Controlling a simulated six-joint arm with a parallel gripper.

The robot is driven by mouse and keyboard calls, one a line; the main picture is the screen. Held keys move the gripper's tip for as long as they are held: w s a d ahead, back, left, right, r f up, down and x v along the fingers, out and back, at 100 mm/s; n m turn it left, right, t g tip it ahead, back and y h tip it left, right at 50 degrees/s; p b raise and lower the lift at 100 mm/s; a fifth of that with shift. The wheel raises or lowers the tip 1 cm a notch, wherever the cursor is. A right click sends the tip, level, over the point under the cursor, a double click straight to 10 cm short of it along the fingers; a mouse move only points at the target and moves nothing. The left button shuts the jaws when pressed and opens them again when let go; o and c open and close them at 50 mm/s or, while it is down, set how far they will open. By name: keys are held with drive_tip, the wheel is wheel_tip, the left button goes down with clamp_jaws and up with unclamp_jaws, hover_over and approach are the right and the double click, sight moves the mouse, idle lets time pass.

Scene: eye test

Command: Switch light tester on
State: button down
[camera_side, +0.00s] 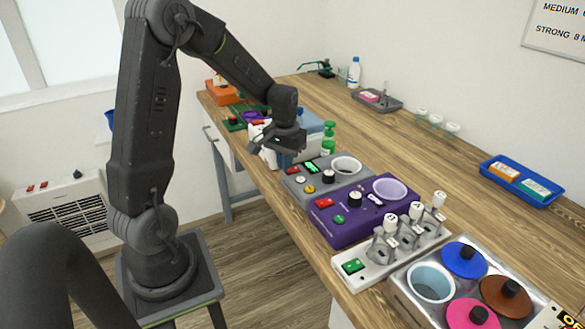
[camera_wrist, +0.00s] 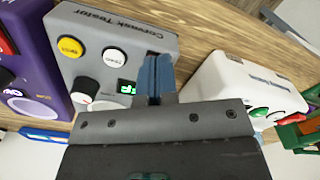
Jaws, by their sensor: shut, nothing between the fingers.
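I cannot make out which device is the light tester from a label. A grey tester (camera_side: 312,190) with a yellow button, white button, black knob, green display and round cup stands near the table's front edge. It shows in the wrist view (camera_wrist: 95,45); its lettering ends in "Tester". A purple device (camera_side: 340,235) with a red switch (camera_side: 325,203), green button and knob stands beside it, nearer the side camera; in the wrist view it is at the left edge (camera_wrist: 35,60). My gripper (camera_wrist: 154,65) is shut and empty, its blue fingertips over the grey tester's edge, partly hiding a dark switch.
A white device (camera_wrist: 240,75) with green and red buttons is close to the right of my fingers in the wrist view. A blue tray (camera_side: 545,196) lies farther right.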

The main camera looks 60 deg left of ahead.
sight(286, 174)
drive_tip(key=shift+f, duration=0.45)
drive_tip(key=shift+r, duration=3.5)
drive_tip(key=s+d+r+m+t, duration=0.2)
drive_tip(key=s+d+r+m, duration=0.1)
drive_tip(key=s+d, duration=0.4)
drive_tip(key=s+d+r+m+t, duration=0.3)
drive_tip(key=s+d+r, duration=0.2)
drive_tip(key=d, duration=0.8)
drive_tip(key=shift+s+d+r+t, duration=0.15)
drive_tip(key=shift+s+r+t, duration=0.2)
drive_tip(key=shift+s, duration=0.65)
